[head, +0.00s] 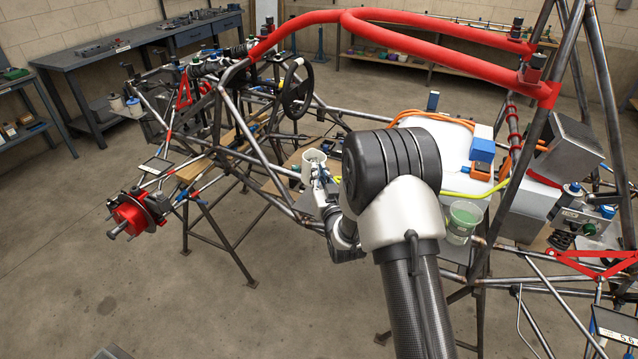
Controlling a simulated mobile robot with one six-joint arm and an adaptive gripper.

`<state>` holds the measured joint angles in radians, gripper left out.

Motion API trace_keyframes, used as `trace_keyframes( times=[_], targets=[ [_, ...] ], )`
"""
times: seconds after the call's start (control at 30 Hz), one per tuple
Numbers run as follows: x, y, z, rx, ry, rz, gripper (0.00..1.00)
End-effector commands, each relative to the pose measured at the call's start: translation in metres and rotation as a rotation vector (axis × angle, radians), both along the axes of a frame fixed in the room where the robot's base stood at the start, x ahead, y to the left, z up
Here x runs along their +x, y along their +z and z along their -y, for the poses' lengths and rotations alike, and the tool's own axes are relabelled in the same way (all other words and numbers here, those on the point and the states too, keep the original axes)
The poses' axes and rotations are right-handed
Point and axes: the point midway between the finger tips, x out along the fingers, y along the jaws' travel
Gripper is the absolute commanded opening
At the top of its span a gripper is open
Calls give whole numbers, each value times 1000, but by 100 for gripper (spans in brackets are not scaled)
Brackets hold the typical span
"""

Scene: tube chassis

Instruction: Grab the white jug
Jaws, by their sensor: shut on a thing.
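A white jug (313,157) with an open top stands out just beyond the end of my arm, near the middle of the tube chassis. My gripper (318,177) is at the jug's near side and is shut on it. The jug looks roughly upright. Its lower part and the exact contact of the fingers are partly hidden by the gripper and wrist. I cannot tell whether the jug touches anything beneath it.
Chassis tubes (265,165) surround the jug, with a steering wheel (297,89) behind it. A red padded tube (400,38) runs above my arm. A translucent bucket (464,221) and a white box (450,150) are to the right. Open floor (80,230) lies at left.

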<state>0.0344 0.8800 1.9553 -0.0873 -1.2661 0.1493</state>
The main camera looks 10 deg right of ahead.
Motion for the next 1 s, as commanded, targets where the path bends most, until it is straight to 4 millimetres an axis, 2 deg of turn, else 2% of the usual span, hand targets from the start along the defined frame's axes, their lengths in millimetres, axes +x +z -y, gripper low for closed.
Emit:
trace_keyframes(
  times=[0.03,0.5,1.0],
  targets=[
    [0,11,0,0,0,5,0],
    [0,69,0,0,1,4,0],
    [0,109,0,0,1,3,0]
  ],
)
